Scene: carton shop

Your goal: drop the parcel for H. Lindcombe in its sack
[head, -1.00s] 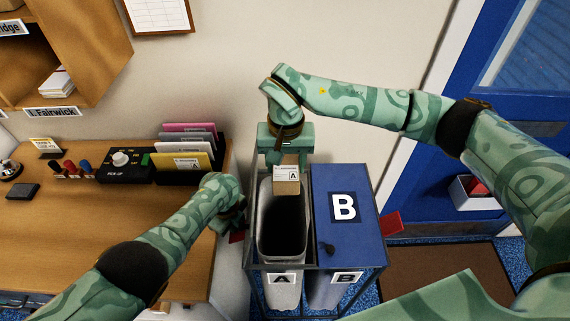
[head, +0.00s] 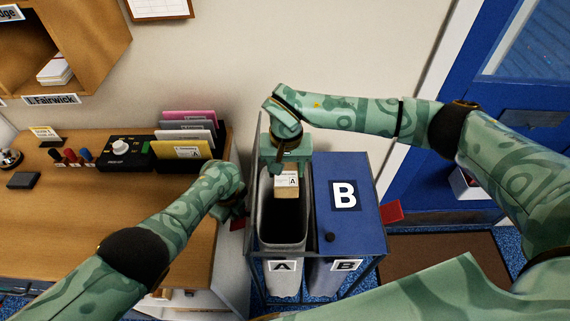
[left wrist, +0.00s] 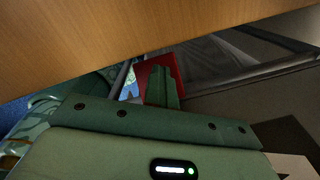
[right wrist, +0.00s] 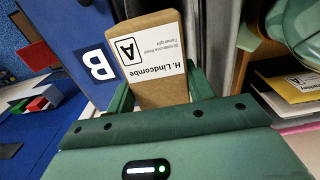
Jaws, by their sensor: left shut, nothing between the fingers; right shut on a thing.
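The parcel (head: 286,184) is a small brown carton with a white label. In the right wrist view the parcel (right wrist: 158,62) reads "H. Lindcombe" with a boxed A. My right gripper (head: 287,170) is shut on it and holds it at the open mouth of sack A (head: 281,238), toward its back. How deep it sits is hard to tell. Sack B (head: 325,275) stands beside it under a blue lid (head: 362,215), which is closed. My left gripper (head: 238,212) is shut and empty beside the desk's right edge; its fingers (left wrist: 163,90) are together in the left wrist view.
A dark frame holds both sacks, with a red piece (head: 391,211) at its right side. The desk (head: 100,220) at left carries a black control box (head: 124,152) and upright folders (head: 188,140). A blue door (head: 500,100) is at right.

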